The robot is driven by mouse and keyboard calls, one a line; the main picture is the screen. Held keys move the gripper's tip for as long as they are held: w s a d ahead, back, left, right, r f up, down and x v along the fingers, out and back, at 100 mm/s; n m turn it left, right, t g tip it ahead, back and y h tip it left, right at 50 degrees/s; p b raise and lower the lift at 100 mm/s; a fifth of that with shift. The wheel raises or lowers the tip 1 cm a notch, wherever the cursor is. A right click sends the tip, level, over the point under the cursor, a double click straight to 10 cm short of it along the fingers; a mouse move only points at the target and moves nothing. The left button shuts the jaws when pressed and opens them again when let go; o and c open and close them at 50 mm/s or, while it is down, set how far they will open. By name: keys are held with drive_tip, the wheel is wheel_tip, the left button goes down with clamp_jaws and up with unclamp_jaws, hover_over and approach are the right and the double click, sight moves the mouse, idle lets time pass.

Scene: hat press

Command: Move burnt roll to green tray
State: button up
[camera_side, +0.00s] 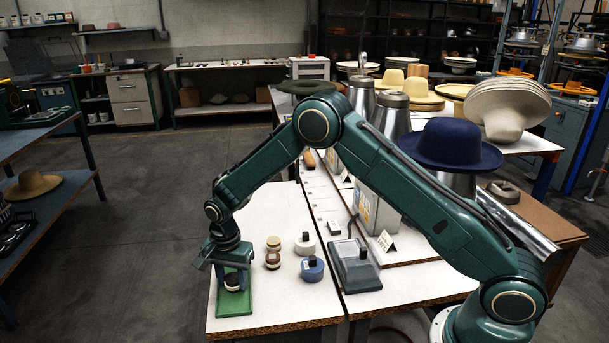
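A small round piece with a dark top and a paler rim, which looks like the burnt roll (232,283), is at the green tray (236,306). The tray is a narrow green plate near the left edge of the white table. My gripper (230,270) points down directly over this piece, with its fingers close around or just above it. The fingers are small and dark, so I cannot tell whether they touch it. Small round brown and tan pieces (273,251) sit close together to the right of the tray.
A white pot with a black knob (305,244) and a blue one (312,268) stand right of the brown pieces. A grey box-like device (354,268) is further right. A blue hat (449,144) and metal canisters stand behind my arm. The table's front strip (285,308) is clear.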

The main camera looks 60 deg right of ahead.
sight(232, 279)
drive_tip(key=o, duration=0.3)
drive_tip(key=shift+r, duration=6.2)
